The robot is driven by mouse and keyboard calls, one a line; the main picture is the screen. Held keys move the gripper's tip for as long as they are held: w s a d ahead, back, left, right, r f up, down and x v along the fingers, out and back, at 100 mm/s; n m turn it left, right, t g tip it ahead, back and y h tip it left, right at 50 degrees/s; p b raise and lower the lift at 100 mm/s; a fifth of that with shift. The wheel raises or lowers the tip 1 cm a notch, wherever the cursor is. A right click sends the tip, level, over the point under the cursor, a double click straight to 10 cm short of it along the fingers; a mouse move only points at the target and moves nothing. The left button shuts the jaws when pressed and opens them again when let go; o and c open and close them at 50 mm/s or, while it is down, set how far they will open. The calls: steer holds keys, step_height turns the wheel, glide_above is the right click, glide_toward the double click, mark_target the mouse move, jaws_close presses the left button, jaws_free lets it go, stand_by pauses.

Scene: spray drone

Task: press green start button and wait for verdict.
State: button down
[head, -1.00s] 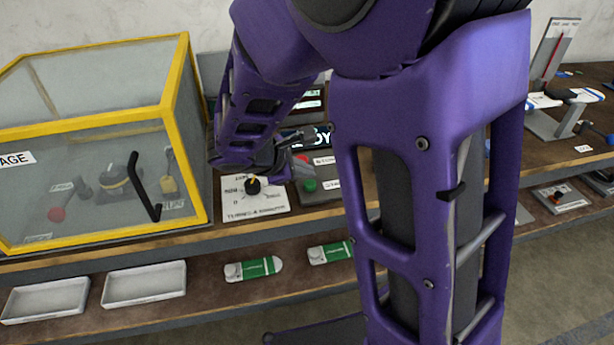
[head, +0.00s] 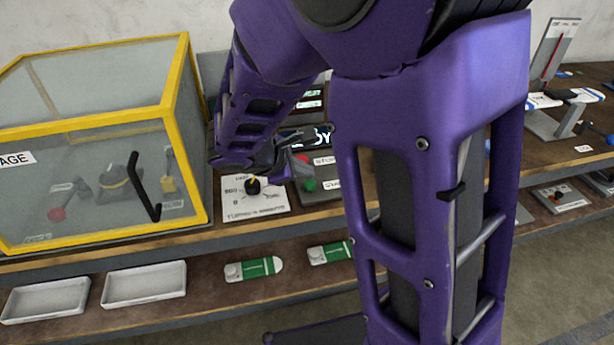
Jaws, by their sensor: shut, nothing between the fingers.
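The green start button (head: 309,185) sits on a grey control panel (head: 322,197) on the upper shelf, right of the dial plate. A red button (head: 303,158) lies behind it on the same panel, partly hidden. My gripper (head: 301,176) is shut and empty, its tip just above and beside the green button; I cannot tell whether it touches. A dark display (head: 322,136) behind the panel shows bright letters ending in "Y", mostly hidden by my arm.
A white plate with a black dial knob (head: 253,186) is left of the panel. A yellow-framed clear case (head: 100,130) stands farther left. White trays (head: 145,286) and green-and-white packs (head: 254,268) lie on the lower shelf. Instruments (head: 565,100) stand at the right.

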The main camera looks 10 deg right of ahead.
steer(key=shift+f, duration=0.1)
steer(key=shift+f, duration=0.35)
